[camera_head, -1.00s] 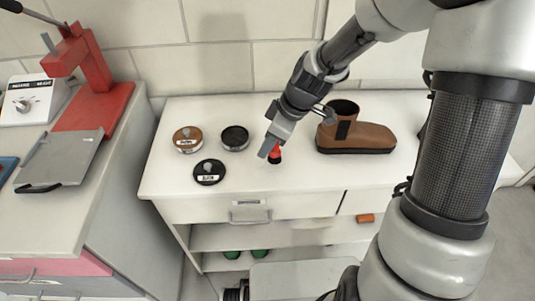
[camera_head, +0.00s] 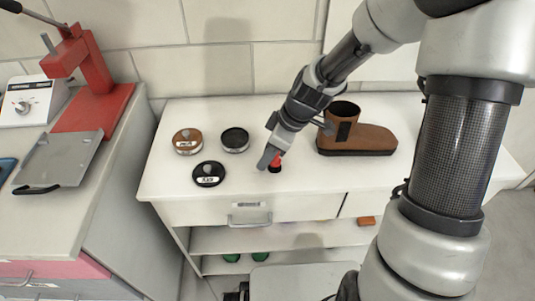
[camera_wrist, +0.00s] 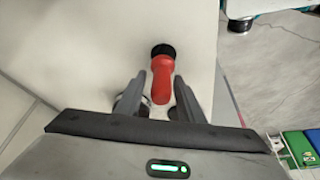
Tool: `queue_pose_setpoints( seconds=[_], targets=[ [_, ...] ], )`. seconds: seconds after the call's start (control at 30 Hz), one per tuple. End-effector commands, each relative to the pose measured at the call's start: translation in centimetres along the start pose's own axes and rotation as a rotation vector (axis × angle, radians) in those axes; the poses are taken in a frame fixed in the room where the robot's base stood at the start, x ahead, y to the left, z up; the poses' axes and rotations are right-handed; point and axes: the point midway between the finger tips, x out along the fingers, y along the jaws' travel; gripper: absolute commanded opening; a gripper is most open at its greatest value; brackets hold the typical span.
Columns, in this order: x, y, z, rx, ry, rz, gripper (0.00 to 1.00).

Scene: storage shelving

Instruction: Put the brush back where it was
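The brush (camera_head: 277,160) has a red handle and a black end. It appears to stand upright, black end down, near the front edge of the white counter (camera_head: 310,180), left of the brown boot. In the wrist view the brush (camera_wrist: 162,80) lies between the two grey fingers. My gripper (camera_head: 268,160) is low over the counter at the brush, and one finger partly hides the handle in the head view. In the wrist view my gripper (camera_wrist: 160,82) is open, with a small gap on each side of the handle.
Several round tins, one brown (camera_head: 187,141) and two black (camera_head: 235,139) (camera_head: 209,173), sit left of the brush. The brown boot (camera_head: 356,138) stands close on the right, behind my gripper. A red press (camera_head: 90,85) is on the left bench.

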Motion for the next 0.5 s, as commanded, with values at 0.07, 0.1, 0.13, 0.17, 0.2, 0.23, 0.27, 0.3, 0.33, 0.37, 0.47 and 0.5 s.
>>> queue_pose_setpoints(
  seconds=[0.07,0.1,0.13,0.17,0.2,0.23,0.27,0.3,0.33,0.37,0.47,0.5],
  targets=[
    [-0.8,0.1,-0.1,0.001,0.0,0.002,0.35],
    [-1.3,0.1,-0.1,0.001,0.001,0.004,0.35],
    [-1.8,0.1,-0.2,0.001,0.001,0.005,0.35],
    [-2.4,0.1,-0.1,0.001,0.0,0.005,0.35],
    [-3.2,0.2,-0.1,0.002,0.0,0.006,0.35],
    [-3.9,0.2,-0.2,0.001,0.0,0.006,0.35],
    [-4.6,0.2,-0.2,0.002,0.001,0.006,0.35],
    [-5.6,0.2,-0.2,0.001,0.0,0.007,0.35],
    [-6.2,0.2,-0.2,0.001,0.0,0.006,0.35],
    [-6.9,0.2,-0.1,0.001,0.0,0.007,0.35],
    [-8.9,0.1,-0.1,0.001,-0.001,0.006,0.35],
    [-9.6,0.1,-0.1,0.001,-0.001,0.005,0.35]
  ],
)
